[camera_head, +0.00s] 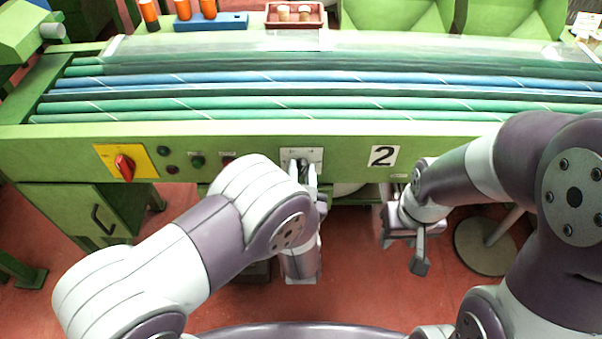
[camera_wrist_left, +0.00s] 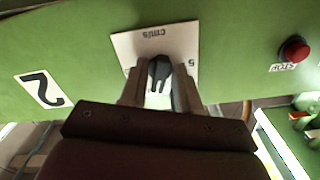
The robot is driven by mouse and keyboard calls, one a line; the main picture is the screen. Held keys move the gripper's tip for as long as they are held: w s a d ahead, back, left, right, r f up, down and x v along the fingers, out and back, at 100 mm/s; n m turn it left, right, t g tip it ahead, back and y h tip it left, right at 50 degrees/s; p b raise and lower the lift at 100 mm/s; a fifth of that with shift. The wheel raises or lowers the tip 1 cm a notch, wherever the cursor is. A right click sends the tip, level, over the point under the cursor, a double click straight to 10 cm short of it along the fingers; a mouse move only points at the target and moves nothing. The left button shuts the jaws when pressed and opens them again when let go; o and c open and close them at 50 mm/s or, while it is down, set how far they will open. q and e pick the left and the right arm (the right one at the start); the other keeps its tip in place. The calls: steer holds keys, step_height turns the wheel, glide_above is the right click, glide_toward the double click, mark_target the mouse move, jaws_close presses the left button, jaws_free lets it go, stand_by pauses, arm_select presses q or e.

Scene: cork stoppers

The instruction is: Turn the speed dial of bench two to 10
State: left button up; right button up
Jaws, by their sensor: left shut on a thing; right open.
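The speed dial (camera_wrist_left: 159,72) is a dark knob on a white plate (camera_wrist_left: 183,39) marked "cm/s" with a "5" visible, seen upside down in the left wrist view. The same plate (camera_head: 315,155) is on the green front panel, left of the black "2" label (camera_head: 383,156). My left gripper (camera_head: 305,172) reaches the plate, its two fingers (camera_wrist_left: 160,90) shut on the knob from either side. The fingers hide much of the scale, and I cannot read the dial's setting. My right gripper (camera_head: 402,246) is open and empty, below the "2" label.
Left of the dial are a red switch on a yellow plate (camera_head: 107,154) and small buttons (camera_head: 197,160). A red stop button (camera_wrist_left: 294,50) shows in the left wrist view. Green and blue rollers (camera_head: 230,80) lie behind the panel. A round stand base (camera_head: 480,250) is on the floor.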

arm_select(q)
steer(key=n+b, duration=0.1)
steer(key=n, duration=0.3)
steer(key=shift+n, duration=0.3)
steer(key=shift+n+b, duration=0.8)
steer(key=shift+n, duration=1.8)
steer(key=o, duration=0.7)
steer(key=shift+o, duration=0.2)
